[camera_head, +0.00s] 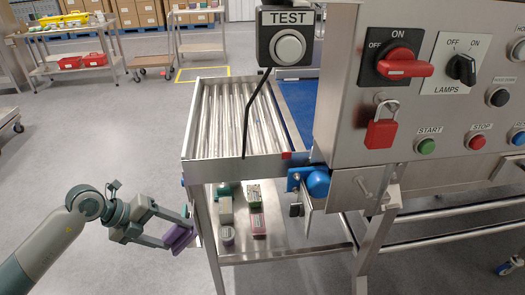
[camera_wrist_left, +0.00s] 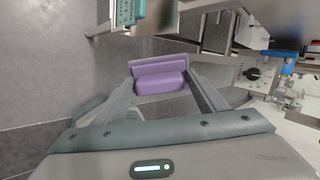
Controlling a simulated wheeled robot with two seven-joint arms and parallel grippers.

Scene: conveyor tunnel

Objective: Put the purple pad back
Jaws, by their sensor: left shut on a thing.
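The purple pad (camera_head: 178,238) is held between the fingers of my left gripper (camera_head: 174,232), to the left of the roller table's front leg. In the left wrist view the purple pad (camera_wrist_left: 158,76) sits between the two fingertips, which are shut on it. The pad appears in the air, apart from the floor. My right gripper is not in view.
A steel control panel (camera_head: 430,80) with a red padlock (camera_head: 381,132) fills the right. Open floor lies left.

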